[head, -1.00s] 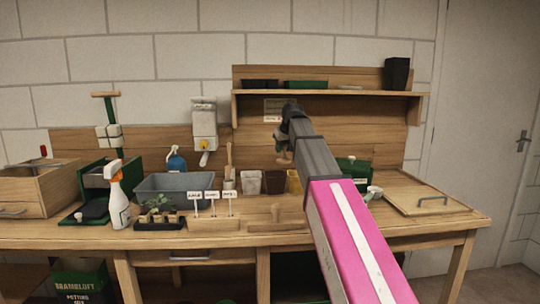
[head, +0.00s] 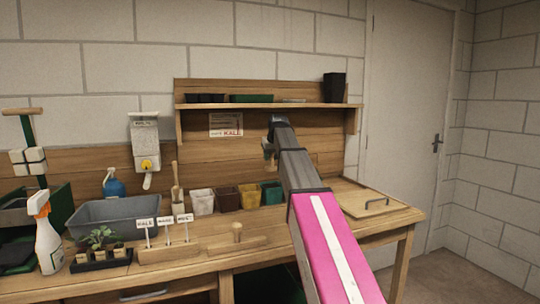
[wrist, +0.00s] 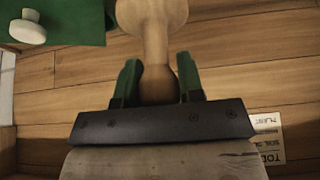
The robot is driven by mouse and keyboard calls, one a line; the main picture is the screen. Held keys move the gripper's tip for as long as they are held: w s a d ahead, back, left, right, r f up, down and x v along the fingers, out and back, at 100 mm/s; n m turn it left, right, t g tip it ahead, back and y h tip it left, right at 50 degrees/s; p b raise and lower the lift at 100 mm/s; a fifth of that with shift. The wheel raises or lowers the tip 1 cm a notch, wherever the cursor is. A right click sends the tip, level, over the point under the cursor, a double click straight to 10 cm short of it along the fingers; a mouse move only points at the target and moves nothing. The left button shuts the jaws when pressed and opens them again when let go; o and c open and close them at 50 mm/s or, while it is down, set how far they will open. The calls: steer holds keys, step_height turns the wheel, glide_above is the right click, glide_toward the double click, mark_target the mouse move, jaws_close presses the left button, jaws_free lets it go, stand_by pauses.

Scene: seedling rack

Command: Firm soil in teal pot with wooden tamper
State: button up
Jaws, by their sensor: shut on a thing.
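My gripper (wrist: 159,82) is shut on the wooden tamper (wrist: 153,22), with green fingers on either side of its narrow rounded part. In the head view my gripper (head: 269,152) is small and partly hidden by my arm, held above the bench near the pots. The teal pot (head: 271,193) stands upright at the right end of a row of pots, just left of my arm. Its soil cannot be made out. The tamper's far end lies outside the wrist view.
Yellow (head: 250,196), brown (head: 227,200) and white (head: 201,202) pots stand beside the teal one. A shelf (head: 265,105) overhangs the back.

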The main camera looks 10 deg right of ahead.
mark_target(271, 166)
steer(key=shift+f, duration=3.4)
steer(key=shift+f, duration=1)
steer(key=shift+r, duration=4.7)
